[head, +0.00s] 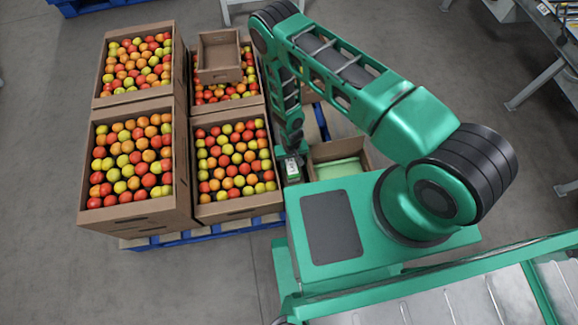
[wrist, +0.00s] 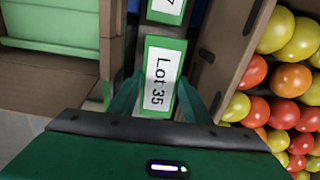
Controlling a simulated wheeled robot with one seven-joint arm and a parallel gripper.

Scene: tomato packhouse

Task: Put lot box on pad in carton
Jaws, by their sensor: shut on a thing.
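The lot box (wrist: 158,80) is a narrow green box with a white label reading "Lot 35". My gripper (wrist: 160,92) is shut on it, one finger on each side, in the wrist view. In the head view my gripper (head: 290,154) points down between a tomato carton and the open carton, with the lot box (head: 292,170) at its tip. The open brown carton (head: 363,150) holds a light green pad (head: 338,168), partly hidden by my arm. In the wrist view the carton (wrist: 50,72) and pad (wrist: 50,22) are at the left, beside the lot box.
Another green box with a white label (wrist: 166,8) stands just beyond the held one. Cartons full of tomatoes (head: 180,185) stand close by on a blue pallet (head: 200,236). A small empty brown box (head: 220,75) sits on the back carton. A metal-legged table is at the right.

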